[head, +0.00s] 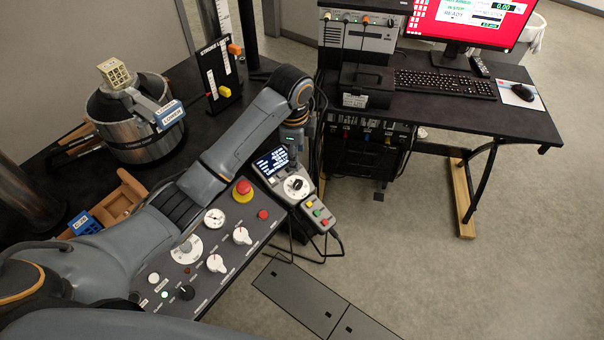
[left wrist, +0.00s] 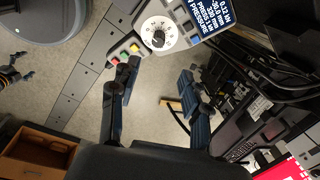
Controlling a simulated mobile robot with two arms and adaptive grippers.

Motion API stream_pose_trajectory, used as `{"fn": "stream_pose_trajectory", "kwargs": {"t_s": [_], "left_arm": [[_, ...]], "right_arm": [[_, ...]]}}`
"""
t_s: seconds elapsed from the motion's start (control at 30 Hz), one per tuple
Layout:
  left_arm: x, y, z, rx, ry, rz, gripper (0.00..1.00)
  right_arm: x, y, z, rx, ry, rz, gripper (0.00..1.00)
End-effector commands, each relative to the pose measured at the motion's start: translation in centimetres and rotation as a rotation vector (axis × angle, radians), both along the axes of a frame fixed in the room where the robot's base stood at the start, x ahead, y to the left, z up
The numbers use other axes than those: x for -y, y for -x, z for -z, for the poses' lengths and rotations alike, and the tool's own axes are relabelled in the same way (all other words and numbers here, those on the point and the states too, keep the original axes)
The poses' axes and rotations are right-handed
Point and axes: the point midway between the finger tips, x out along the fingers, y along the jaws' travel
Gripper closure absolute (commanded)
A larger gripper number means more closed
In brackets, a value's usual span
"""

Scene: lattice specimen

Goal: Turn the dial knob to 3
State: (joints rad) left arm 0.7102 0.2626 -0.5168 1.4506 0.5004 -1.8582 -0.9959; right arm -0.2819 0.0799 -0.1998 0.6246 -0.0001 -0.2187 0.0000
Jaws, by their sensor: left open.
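A white dial with a dark knob (head: 297,186) sits on the small control unit, beside its lit display (head: 272,163). The dial knob also shows at the top of the left wrist view (left wrist: 158,33); its marks are too small to read surely. My left gripper (head: 293,150) is just behind the unit in the head view, pointing down. In the left wrist view its two fingers (left wrist: 160,75) are apart with nothing between them, and the dial lies beyond the fingertips, not touched.
A panel with white knobs (head: 242,235) and a red emergency button (head: 242,190) lies under my left arm. A button box with coloured buttons (head: 318,213) adjoins the control unit. A desk with a keyboard (head: 445,84) stands at right. Open floor lies between.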

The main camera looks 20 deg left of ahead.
Motion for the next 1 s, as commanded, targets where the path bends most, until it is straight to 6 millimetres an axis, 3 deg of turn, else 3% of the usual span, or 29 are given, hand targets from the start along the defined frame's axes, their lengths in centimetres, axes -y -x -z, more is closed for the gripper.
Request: {"fn": "stream_pose_trajectory", "kwargs": {"t_s": [0.17, 0.33, 0.7, 1.0], "left_arm": [[0.0, 0.1, 1.1, -0.011, -0.008, 0.02, 0.53], [0.0, -0.2, 4.2, -0.014, -0.007, 0.018, 0.53], [-0.1, -1.0, 11.5, -0.009, -0.007, 0.018, 0.53], [-0.1, -1.3, 13.6, -0.007, -0.007, 0.018, 0.53]], "right_arm": [[0.0, 1.5, -0.2, -0.02, 0.001, 0.0, 0.09], [0.1, 2.9, -0.6, -0.04, 0.003, 0.0, 0.09], [0.0, 1.7, -1.2, -0.023, 0.001, 0.0, 0.09], [0.0, 1.4, -1.2, -0.018, 0.001, 0.0, 0.09]]}}
